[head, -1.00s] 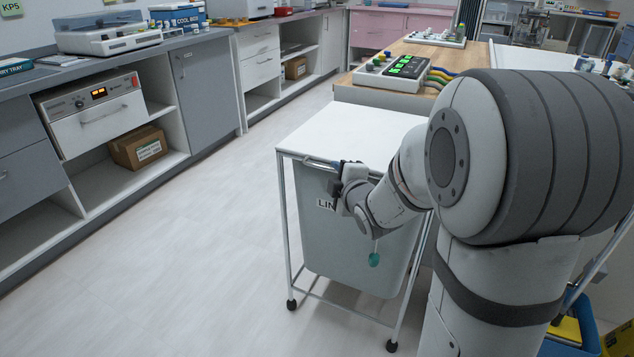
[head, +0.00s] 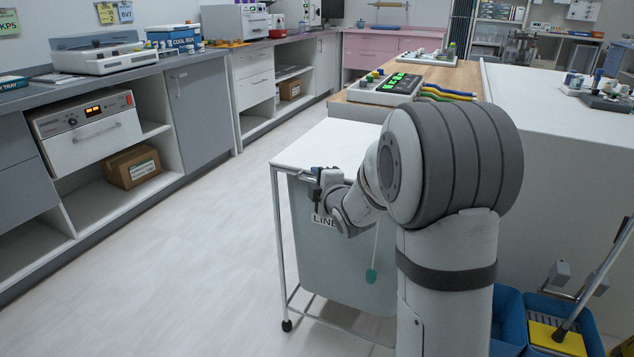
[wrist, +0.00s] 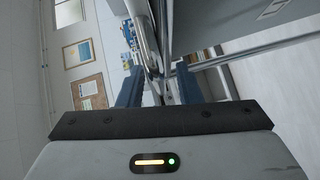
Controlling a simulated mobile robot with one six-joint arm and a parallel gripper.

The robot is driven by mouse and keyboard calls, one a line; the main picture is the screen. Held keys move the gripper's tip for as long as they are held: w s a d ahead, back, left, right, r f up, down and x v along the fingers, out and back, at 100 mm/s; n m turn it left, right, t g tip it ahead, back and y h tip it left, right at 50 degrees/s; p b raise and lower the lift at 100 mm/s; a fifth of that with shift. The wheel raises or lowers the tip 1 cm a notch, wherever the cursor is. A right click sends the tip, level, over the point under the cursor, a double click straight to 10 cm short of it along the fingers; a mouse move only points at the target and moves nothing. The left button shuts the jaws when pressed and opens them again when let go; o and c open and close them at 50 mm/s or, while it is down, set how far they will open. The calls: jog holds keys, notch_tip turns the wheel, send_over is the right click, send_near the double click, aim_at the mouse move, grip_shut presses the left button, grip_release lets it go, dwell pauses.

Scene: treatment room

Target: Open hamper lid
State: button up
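The linen hamper is a grey bin (head: 338,262) in a white tubular frame on castors, with part of a "LINEN" label showing. Its flat white lid (head: 322,143) lies level on top, shut. A thin metal handle bar runs along the lid's front edge. My gripper (head: 318,183) is at that edge, near its left corner. In the wrist view its two blue fingers (wrist: 160,88) stand apart, with the metal bar (wrist: 146,45) running between them and space showing beside it. Firm contact with the bar cannot be made out. My arm hides the hamper's right side.
A wooden-topped counter with a control box (head: 388,88) stands behind the hamper. A cleaning cart with blue buckets (head: 508,315) is at the lower right. A grey cabinet row (head: 200,105) lines the left. The floor (head: 180,250) between is clear.

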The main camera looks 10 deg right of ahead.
grip_shut()
dwell(0.5)
